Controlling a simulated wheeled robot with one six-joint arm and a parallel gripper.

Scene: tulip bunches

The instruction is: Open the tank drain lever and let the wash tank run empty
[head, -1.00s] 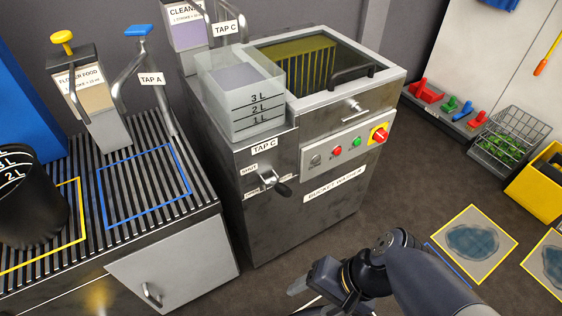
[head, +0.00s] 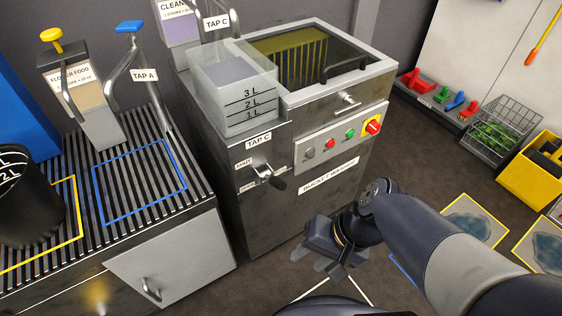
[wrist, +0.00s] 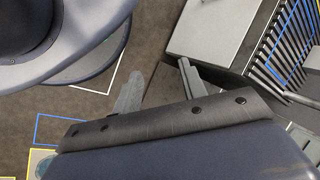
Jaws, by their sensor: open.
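A lever (head: 267,174) with a dark handle sits on the front of the bucket washer (head: 270,220), below a TAP C label. Small labels beside it seem to read SHUT and OPEN; the handle points to the right and slightly down. No label readable here names a tank drain. The wash tank (head: 305,62), open on top, has a yellowish inside; I cannot tell its water level. My gripper (head: 318,265) is open and empty, low in front of the washer, below and right of the lever, apart from it. Its fingers (wrist: 158,82) show in the wrist view, where the lever is not visible.
A clear measuring container (head: 235,90) stands on the washer's left top. A small T-shaped handle (head: 347,100) and a button panel (head: 340,138) are on its front. The slatted counter (head: 140,180) with a cabinet door is left. Floor mats (head: 475,218) lie right.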

